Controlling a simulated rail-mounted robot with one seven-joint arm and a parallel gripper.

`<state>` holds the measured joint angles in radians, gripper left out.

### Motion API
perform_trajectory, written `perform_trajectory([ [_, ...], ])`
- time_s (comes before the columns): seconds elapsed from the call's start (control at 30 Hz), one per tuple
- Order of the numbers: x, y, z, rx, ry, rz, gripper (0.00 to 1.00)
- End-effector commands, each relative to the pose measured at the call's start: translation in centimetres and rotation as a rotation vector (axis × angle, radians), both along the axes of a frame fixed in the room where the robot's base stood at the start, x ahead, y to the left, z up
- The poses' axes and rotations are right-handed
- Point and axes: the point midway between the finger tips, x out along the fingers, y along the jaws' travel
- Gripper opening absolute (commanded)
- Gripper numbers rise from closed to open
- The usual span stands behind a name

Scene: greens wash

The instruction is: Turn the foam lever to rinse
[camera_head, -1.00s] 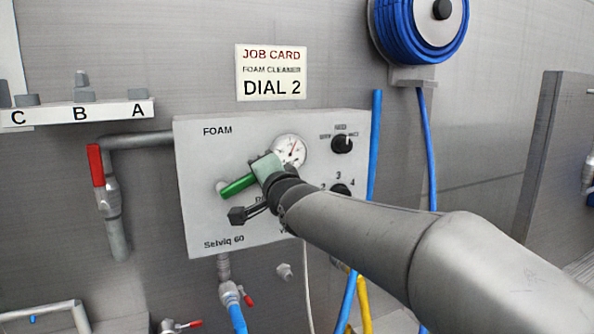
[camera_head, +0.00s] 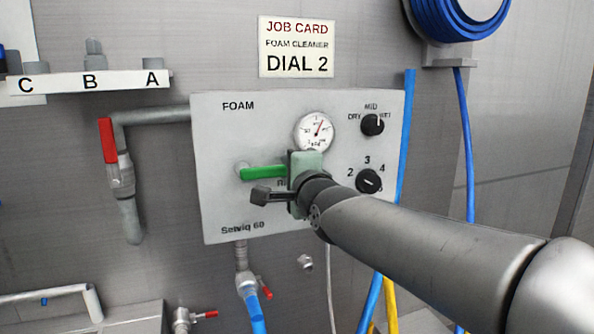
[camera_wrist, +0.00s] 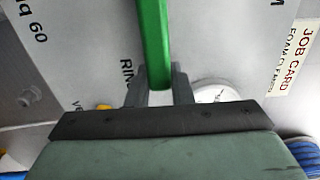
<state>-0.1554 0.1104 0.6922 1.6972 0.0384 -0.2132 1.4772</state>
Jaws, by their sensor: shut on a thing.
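The foam lever (camera_head: 262,173) is a green handle on the front of the grey FOAM panel (camera_head: 215,205). In the head view it lies nearly level, reaching from its pivot at the left to my gripper (camera_head: 291,174). In the wrist view the green lever (camera_wrist: 153,45) runs down between the two dark fingers of my gripper (camera_wrist: 158,78), which are shut on it. The word RINSE is partly hidden behind my gripper and arm in the head view; only its first letters show in the wrist view.
A pressure gauge (camera_head: 314,131) sits just above my gripper. A DRY/MID/WET knob (camera_head: 372,125) and a numbered dial (camera_head: 369,181) are to its right. A red-handled valve (camera_head: 107,141) is on the left pipe. Blue and yellow hoses hang at the right. The job card (camera_head: 297,47) reads DIAL 2.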

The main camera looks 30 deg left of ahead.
Motion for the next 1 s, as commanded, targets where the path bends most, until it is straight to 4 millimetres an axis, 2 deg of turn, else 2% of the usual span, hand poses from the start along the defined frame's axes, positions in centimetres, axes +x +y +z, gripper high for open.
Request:
perform_trajectory([
  [0.23, 0.0, 0.0, -0.2, 0.000, 0.006, 0.000, 0.00],
  [0.27, 0.0, 0.0, -0.2, 0.000, 0.006, 0.000, 0.25],
  [0.3, 0.0, 0.0, -0.2, 0.000, 0.006, 0.000, 0.36],
  [0.33, 0.0, 0.0, -0.2, 0.000, 0.006, 0.000, 0.42],
  [0.67, -0.1, -0.2, 0.0, -0.001, 0.001, -0.001, 0.42],
  [0.93, -2.0, -2.5, 0.0, -0.006, -0.004, -0.006, 0.42],
  [1.0, -2.8, -3.2, 1.0, -0.007, 0.000, -0.004, 0.42],
])
